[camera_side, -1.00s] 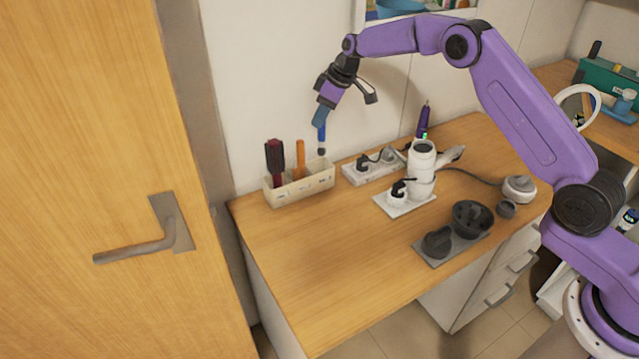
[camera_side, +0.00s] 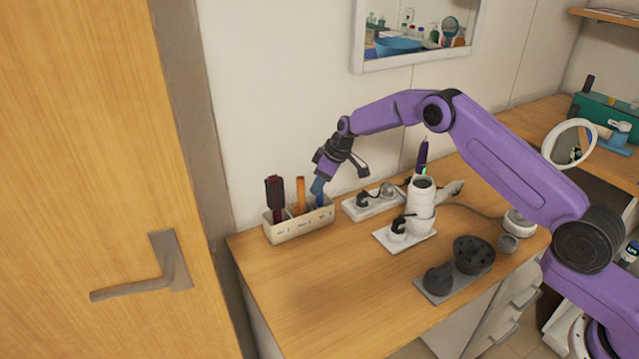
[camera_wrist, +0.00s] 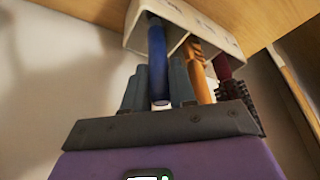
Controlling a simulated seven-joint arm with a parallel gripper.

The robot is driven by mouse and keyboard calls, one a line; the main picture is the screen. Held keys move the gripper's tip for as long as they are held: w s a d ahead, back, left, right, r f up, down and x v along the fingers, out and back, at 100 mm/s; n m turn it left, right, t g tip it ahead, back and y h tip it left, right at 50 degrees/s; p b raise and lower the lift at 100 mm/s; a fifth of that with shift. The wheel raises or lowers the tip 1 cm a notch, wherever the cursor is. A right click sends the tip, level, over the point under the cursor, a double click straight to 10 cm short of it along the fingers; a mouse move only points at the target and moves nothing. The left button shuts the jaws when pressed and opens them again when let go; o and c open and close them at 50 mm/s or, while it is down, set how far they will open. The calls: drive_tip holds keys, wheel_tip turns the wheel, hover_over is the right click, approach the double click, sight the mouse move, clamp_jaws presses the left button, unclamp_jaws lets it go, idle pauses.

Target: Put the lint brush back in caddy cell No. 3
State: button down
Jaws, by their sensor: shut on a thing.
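The lint brush (camera_side: 320,201) is blue. My gripper (camera_side: 317,186) is shut on it at the right end of the caddy. The brush's lower part is inside the right-end cell of the cream caddy (camera_side: 300,229), hidden by the front wall. In the wrist view, the blue handle (camera_wrist: 157,55) runs between the fingers of my gripper (camera_wrist: 160,78) into the end cell of the caddy (camera_wrist: 216,36). Whether it touches the cell floor cannot be seen. The cell labels are too small to read.
An orange-handled tool (camera_side: 300,192) stands in the middle cell and a dark red brush (camera_side: 275,195) in the left cell. A power strip (camera_side: 372,203) lies close right of the caddy.

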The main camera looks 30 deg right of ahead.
drive_tip(key=shift+f, duration=0.15)
drive_tip(key=c, duration=0.9)
unclamp_jaws()
drive_tip(key=shift+s+d+r, duration=0.1)
drive_tip(key=shift+d+r, duration=0.05)
drive_tip(key=shift+r, duration=0.55)
drive_tip(key=v, duration=1.1)
